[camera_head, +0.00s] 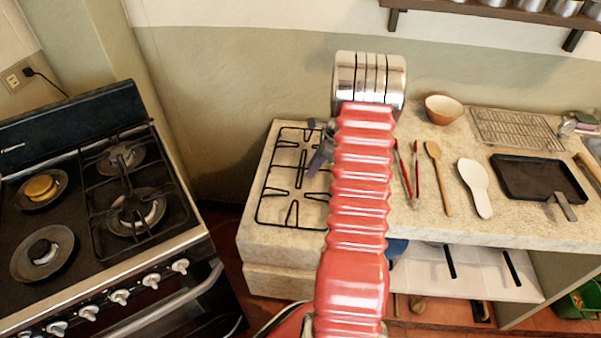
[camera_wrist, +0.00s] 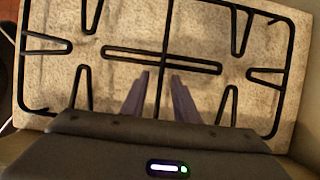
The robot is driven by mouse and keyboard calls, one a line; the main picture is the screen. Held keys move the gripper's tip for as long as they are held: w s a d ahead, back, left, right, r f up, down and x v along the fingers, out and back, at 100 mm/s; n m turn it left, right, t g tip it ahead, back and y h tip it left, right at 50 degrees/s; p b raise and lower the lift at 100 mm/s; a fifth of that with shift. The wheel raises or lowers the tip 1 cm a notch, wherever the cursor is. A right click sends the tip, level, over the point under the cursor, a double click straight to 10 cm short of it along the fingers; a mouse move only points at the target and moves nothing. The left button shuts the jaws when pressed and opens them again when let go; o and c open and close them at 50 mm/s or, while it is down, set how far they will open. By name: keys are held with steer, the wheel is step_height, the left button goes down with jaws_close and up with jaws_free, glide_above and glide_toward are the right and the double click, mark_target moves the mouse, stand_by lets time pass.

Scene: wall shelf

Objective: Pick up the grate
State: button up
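The black wire grate (camera_head: 301,170) lies flat on the left end of the pale stone counter. My red arm hides its right part in the head view. In the wrist view the grate (camera_wrist: 165,32) fills most of the picture, with its long middle bar running between my fingers. My gripper (camera_head: 320,155) is over the right part of the grate. In the wrist view its two purple fingers (camera_wrist: 160,76) are apart, one on each side of the middle bar, holding nothing. How far the fingertips are above the bar I cannot tell.
A stove (camera_head: 90,190) with its own grates stands left, across a gap. Right of my arm on the counter (camera_head: 420,225) are red tongs (camera_head: 407,170), a wooden spoon (camera_head: 438,175), a white spoon (camera_head: 475,185), a black pan (camera_head: 535,178), a bowl (camera_head: 443,108) and a wire rack (camera_head: 515,130).

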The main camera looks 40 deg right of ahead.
steer(key=shift+c, duration=0.5)
jaws_close()
stand_by(0.8)
